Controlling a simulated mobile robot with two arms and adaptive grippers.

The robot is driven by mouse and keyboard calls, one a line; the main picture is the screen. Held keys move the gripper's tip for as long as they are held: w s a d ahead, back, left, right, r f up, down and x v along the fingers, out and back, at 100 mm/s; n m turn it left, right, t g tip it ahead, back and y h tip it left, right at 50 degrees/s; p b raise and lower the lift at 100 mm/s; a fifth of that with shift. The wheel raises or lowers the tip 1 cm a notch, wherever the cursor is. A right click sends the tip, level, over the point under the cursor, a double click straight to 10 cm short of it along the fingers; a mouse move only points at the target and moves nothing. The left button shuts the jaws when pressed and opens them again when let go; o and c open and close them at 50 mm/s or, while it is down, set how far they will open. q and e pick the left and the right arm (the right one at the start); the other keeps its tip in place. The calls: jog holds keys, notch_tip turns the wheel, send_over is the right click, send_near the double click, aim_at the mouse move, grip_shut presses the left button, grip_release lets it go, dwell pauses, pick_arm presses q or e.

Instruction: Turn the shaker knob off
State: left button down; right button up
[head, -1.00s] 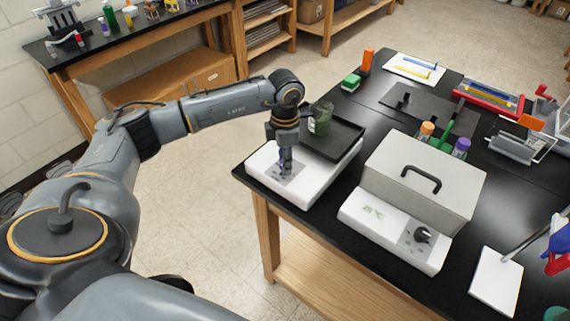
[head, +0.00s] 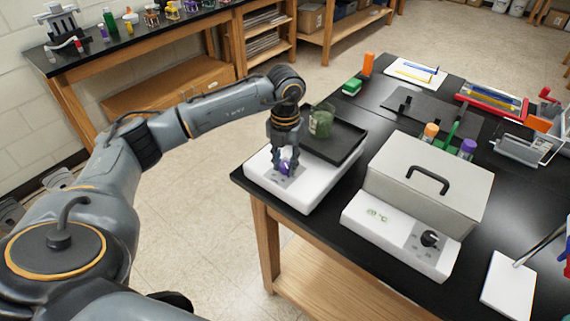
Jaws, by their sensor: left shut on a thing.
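The shaker (head: 316,193) is a white box with a black platform (head: 345,148) on top, at the left end of the black bench. A beaker of green liquid (head: 321,122) stands on the platform. The shaker's knob (head: 286,167) looks purple and sits on a grey panel at the front left. My left gripper (head: 285,169) points down over this panel with its fingers around the knob, shut on it. The fingers hide most of the knob, so its pointer cannot be read. My right gripper is not in view.
Right of the shaker is a grey-lidded white device (head: 420,185) with a black knob (head: 430,238). Orange and purple capped bottles (head: 467,149) stand behind it. A white pad (head: 508,285) lies at the front right. Open floor lies left of the bench.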

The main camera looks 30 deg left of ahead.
aim_at(285, 163)
pick_arm(q)
jog(key=n, duration=0.5)
jog(key=shift+r+n+b, duration=0.1)
jog(key=shift+n+b, duration=0.3)
jog(key=shift+w, duration=0.1)
dwell(0.3)
jog(key=c, duration=1)
grip_release()
notch_tip(285, 163, up, 12)
jog(key=shift+f, duration=0.1)
